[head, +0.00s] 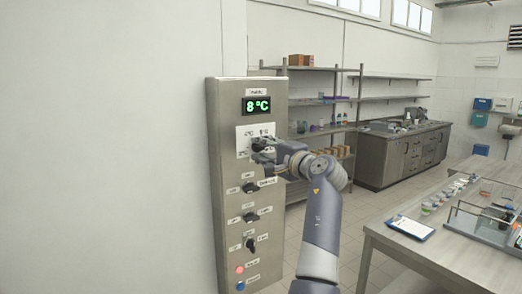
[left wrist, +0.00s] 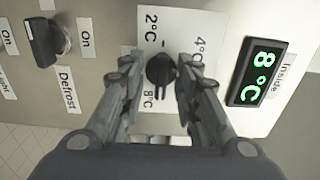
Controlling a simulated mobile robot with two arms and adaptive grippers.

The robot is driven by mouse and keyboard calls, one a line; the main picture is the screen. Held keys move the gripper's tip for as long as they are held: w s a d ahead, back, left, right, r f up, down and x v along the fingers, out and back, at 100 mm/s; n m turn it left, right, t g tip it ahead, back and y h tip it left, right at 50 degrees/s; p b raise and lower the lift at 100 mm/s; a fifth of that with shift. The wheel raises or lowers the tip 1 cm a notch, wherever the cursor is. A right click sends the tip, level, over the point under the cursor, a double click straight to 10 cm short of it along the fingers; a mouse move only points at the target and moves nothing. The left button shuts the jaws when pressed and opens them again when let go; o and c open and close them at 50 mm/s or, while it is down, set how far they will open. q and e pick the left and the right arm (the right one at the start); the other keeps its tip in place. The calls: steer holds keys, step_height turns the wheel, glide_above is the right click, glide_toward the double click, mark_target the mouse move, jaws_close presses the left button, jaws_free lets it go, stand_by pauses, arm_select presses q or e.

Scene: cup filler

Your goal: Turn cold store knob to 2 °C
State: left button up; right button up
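The cold store knob is a black dial on a white scale plate (head: 242,132) on the steel control panel (head: 220,190). In the left wrist view the knob (left wrist: 160,74) shows between my fingers, its bar lying towards the 8 °C label (left wrist: 147,98). Labels for 2 °C (left wrist: 152,24) and 4 °C (left wrist: 199,50) are also on the plate. The green display (head: 257,105) reads 8 °C. My left gripper (head: 261,151) is at the knob, open, one finger on each side with gaps between. In the head view it partly hides the knob. My right gripper is not in view.
Below on the panel are several black switches (head: 250,217), a red button (head: 239,269) and a blue button (head: 240,285). The Defrost switch (left wrist: 44,42) is beside the scale plate. A steel table (head: 400,246) with a clipboard (head: 411,228) stands to the right.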

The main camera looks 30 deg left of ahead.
arm_select(q)
steer(key=shift+d, duration=0.15)
steer(key=shift+s+r, duration=0.1)
jaws_close()
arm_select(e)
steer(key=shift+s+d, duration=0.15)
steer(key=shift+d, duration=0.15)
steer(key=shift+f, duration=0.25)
